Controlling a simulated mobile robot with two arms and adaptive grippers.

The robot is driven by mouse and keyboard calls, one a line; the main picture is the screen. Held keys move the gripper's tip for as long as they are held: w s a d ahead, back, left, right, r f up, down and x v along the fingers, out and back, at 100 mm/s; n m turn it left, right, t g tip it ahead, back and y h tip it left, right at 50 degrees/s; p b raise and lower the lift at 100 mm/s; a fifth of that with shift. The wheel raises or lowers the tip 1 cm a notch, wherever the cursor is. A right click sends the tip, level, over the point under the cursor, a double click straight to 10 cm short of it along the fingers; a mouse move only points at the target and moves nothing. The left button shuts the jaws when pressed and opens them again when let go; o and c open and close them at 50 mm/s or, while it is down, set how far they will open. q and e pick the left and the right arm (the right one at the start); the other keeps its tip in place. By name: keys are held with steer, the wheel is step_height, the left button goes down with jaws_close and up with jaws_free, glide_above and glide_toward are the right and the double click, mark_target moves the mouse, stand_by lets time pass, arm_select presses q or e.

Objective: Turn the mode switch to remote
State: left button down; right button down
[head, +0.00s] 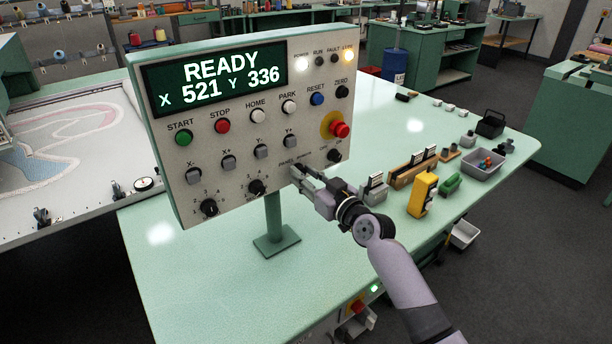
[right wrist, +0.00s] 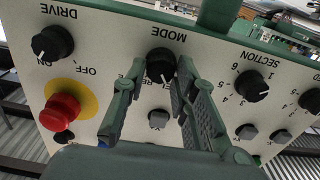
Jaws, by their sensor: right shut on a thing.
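The control panel (head: 240,130) stands on a post on the green table, its display reading READY, X 521, Y 336. The mode switch, a black knob (right wrist: 160,63) under the word MODE, shows upside down in the right wrist view. My right gripper (head: 297,171) is at the panel's lower right, hiding the knob in the head view. In the right wrist view my right gripper (right wrist: 157,78) has its fingers on either side of the knob, shut on it. The knob's white mark points down the picture, slightly right; the PANEL and REMOTE labels are partly hidden. My left gripper is not in view.
The red stop button (right wrist: 62,112), drive knob (right wrist: 52,43) and section knob (right wrist: 252,86) flank the mode switch. On the table, a yellow tool (head: 422,194), a wooden rack (head: 412,170) and a grey bin (head: 482,166) lie to the right. The table's front is clear.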

steer(key=shift+m, duration=0.3)
steer(key=shift+w+d+f+m+p, duration=0.1)
steer(key=shift+m+p, duration=0.25)
steer(key=shift+m, duration=3)
steer(key=shift+d+m+p, duration=0.1)
steer(key=shift+m+p, duration=0.2)
steer(key=shift+m, duration=3.05)
steer(key=c, duration=1.3)
jaws_free()
